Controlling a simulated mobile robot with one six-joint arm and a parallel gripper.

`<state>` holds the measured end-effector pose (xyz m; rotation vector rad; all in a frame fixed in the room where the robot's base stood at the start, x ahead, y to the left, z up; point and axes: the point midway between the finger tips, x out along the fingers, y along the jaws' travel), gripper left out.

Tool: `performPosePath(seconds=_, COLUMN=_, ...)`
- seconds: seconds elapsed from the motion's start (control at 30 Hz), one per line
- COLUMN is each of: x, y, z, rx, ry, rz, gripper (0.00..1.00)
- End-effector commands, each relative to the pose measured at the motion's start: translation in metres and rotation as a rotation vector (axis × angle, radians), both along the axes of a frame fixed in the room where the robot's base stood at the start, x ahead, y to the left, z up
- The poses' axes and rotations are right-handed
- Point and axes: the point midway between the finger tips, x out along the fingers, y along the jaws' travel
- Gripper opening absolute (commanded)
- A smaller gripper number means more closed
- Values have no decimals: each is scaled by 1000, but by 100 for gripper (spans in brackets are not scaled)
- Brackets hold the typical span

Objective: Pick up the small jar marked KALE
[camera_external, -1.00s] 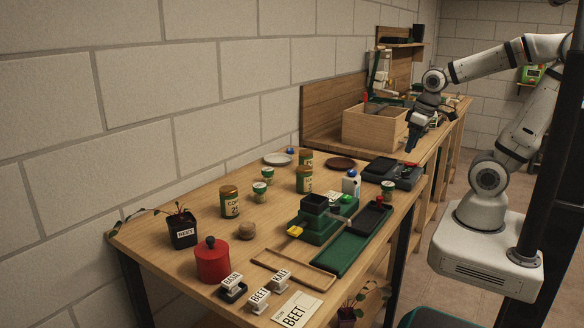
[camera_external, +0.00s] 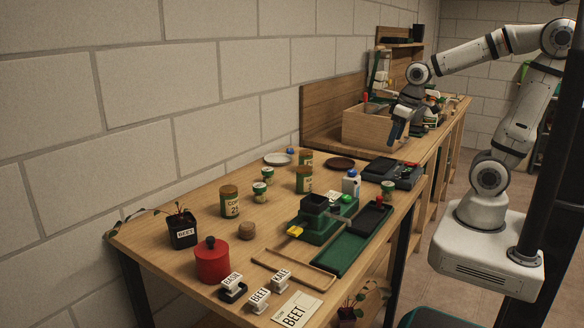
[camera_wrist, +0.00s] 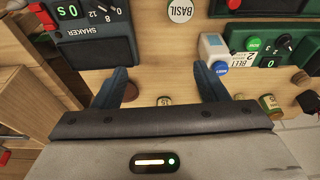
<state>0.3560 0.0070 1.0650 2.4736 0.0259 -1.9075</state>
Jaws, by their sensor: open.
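Two small green-lidded jars stand side by side at the left middle of the table, a front jar (camera_external: 260,191) and a back jar (camera_external: 267,174). A third small green-lidded jar (camera_external: 387,188) stands near the right edge. I cannot read KALE on any of them. In the wrist view a round white top marked BASIL (camera_wrist: 181,13) shows at the upper edge. My gripper (camera_external: 395,139) is open, empty and raised near the wooden box, apart from the jars. In the wrist view its blue fingers (camera_wrist: 160,85) are spread, with tabletop between them.
A marker labelled KALE (camera_external: 281,279) stands at the front beside the BEET marker (camera_external: 258,300). Tall tins (camera_external: 230,202), a red canister (camera_external: 212,262) and a green device (camera_external: 315,222) stand around. The shaker (camera_wrist: 95,45) and wooden box (camera_external: 368,128) are near my gripper.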

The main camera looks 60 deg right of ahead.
Motion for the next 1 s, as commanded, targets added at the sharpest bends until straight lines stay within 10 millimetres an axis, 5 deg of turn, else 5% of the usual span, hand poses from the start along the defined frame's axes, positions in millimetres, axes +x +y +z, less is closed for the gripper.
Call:
performPosePath(seconds=0.3, x=153, y=38, z=8, rx=2, ry=-54, rz=64, gripper=67)
performPosePath(seconds=0.6, x=285, y=94, z=-31, rx=10, ry=-109, rz=122, gripper=67)
performPosePath(seconds=0.8, x=349, y=132, z=-73, rx=17, ry=-142, rz=155, gripper=67)
performPosePath(seconds=1.0, x=378, y=152, z=-97, rx=21, ry=-161, rz=172, gripper=67)
